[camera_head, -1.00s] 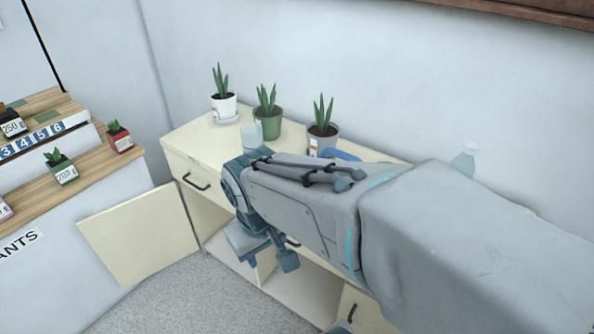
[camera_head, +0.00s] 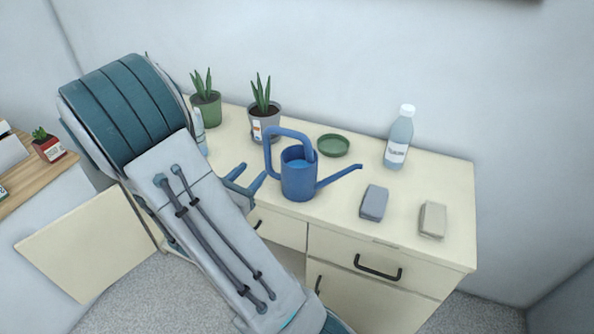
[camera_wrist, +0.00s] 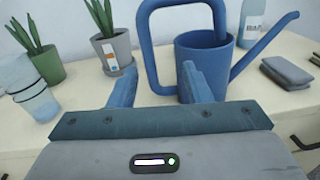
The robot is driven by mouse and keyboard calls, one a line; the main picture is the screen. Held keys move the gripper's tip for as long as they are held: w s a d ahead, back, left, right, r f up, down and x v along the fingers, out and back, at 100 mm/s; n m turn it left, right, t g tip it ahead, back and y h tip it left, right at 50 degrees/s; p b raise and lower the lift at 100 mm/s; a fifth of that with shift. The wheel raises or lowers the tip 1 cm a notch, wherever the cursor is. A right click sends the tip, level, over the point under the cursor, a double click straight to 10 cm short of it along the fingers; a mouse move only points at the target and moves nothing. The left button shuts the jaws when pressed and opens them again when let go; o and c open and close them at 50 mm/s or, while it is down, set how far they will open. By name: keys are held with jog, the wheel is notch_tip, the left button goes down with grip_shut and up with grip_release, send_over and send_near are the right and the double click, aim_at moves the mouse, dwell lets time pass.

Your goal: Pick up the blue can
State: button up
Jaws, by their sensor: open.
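The blue can is a blue watering can (camera_head: 299,184) with a tall squared handle on its left and a long spout to the right. It stands upright on the cream cabinet top near the front edge. My gripper (camera_head: 250,181) is open just left of it, its fingers pointing toward the can. In the wrist view the watering can (camera_wrist: 206,62) stands beyond the fingers of my gripper (camera_wrist: 158,82). The handle's lower end shows between and behind the fingertips; I cannot tell whether the right finger touches the can.
Potted plants (camera_head: 264,122) and a green saucer (camera_head: 333,145) stand behind. A labelled bottle (camera_head: 399,138) is at the back right. A cabinet door (camera_head: 88,241) stands open at the left.

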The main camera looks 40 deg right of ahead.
aim_at(265, 151)
jog(key=shift+n+t, duration=0.6)
jog(key=shift+n, duration=0.1)
jog(key=x, duration=0.5)
jog(key=w+p+x, duration=0.1)
jog(key=x, duration=0.2)
jog(key=shift+a+f, duration=0.2)
jog(key=shift+f, duration=0.1)
jog(key=shift+w+f+p+x, duration=0.1)
jog(key=shift+f+p+x, duration=0.1)
jog(key=shift+x, duration=0.75)
jog(key=shift+w+f+p+x, duration=0.1)
jog(key=shift+f+p+x, duration=0.05)
jog(key=shift+x, duration=0.85)
jog(key=shift+w+f+p+x, duration=0.1)
jog(key=shift+f+p+x, duration=0.1)
jog(key=shift+x, duration=0.75)
grip_shut()
